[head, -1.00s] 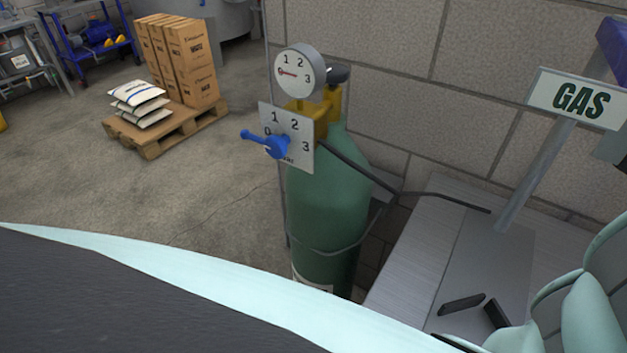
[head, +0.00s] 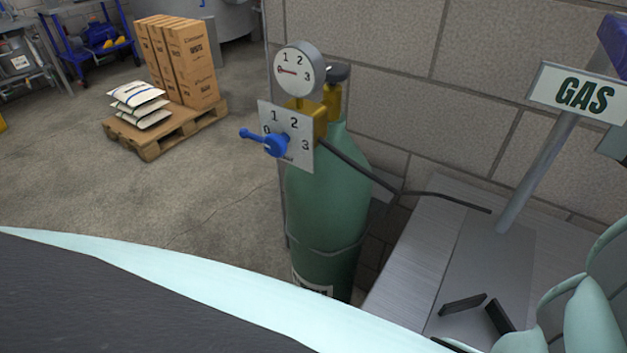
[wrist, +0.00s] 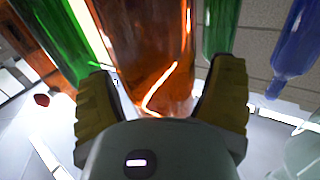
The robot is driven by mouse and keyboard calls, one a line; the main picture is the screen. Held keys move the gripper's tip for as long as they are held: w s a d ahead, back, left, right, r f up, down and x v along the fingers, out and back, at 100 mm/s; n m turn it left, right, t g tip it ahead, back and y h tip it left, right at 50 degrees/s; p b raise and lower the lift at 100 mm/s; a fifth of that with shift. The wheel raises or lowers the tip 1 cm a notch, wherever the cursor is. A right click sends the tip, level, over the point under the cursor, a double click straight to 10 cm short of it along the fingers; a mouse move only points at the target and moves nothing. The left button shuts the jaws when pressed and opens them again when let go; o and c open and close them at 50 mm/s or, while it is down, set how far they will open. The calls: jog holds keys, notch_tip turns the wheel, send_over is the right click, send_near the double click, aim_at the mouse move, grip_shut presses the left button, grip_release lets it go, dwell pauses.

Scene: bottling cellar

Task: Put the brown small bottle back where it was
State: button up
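In the wrist view a brown glass bottle (wrist: 148,45) fills the middle, close to the camera, with a bright streak on its surface. My gripper (wrist: 160,95) has one finger on each side of it, and both fingers appear to press against the glass. The bottle's ends are out of frame, so I cannot see what is under it. A green bottle (wrist: 55,40) is close on its left, and another green bottle (wrist: 221,28) is to its right. The head view shows neither the brown bottle nor my fingers clearly.
A blue bottle (wrist: 298,45) stands farther right. A small red thing (wrist: 41,100) lies at left. In the head view are a green gas cylinder (head: 325,200) with gauge, a blue lever (head: 268,143), a GAS sign (head: 580,95), a black hose and a pallet (head: 165,130) with boxes.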

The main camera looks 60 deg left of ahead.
jog(key=shift+o, duration=0.7)
jog(key=s+a, duration=0.2)
jog(key=s, duration=1)
